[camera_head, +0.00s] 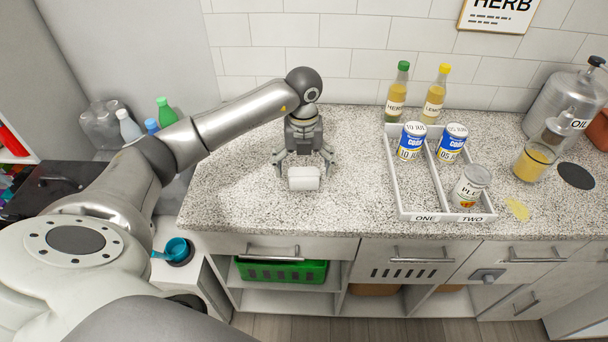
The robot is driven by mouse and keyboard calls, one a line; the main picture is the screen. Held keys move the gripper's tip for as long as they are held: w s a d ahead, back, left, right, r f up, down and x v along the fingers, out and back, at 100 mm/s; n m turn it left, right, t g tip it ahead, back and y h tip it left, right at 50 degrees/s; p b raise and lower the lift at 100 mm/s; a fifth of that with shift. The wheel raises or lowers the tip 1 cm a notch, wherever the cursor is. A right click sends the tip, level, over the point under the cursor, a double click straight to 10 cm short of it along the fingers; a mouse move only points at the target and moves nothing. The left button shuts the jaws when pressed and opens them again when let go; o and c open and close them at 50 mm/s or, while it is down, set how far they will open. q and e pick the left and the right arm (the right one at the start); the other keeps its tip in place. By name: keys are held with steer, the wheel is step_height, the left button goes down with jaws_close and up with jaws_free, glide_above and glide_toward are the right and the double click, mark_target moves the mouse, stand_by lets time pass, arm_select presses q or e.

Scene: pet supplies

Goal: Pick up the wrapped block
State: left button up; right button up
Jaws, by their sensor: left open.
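The wrapped block is most likely the small white block (304,178) lying on the speckled counter (340,218), left of the divided tray; no wrapping detail can be made out. My left gripper (305,170) is open, pointing down at the block. Its fingers spread to the left and right of the block, with the fingertips near its sides. I cannot tell whether they touch it. The block rests on the counter. My right gripper does not show.
A white divided tray (425,217) marked ONE and TWO holds several cans to the right. Two bottles (396,95) (436,95) stand behind it. A large OIL jar (565,100) and a yellow-filled glass jar (533,162) stand farther right. The counter between gripper and tray is clear.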

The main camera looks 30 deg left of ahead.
mark_target(304, 173)
arm_select(q)
steer(key=shift+w+f, duration=0.1)
steer(key=shift+f, duration=1.4)
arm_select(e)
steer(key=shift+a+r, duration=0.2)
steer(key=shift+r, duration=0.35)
arm_select(q)
steer(key=shift+c, duration=0.4)
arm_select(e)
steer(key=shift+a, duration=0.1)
arm_select(q)
steer(key=c, duration=1.1)
steer(key=shift+c, duration=0.2)
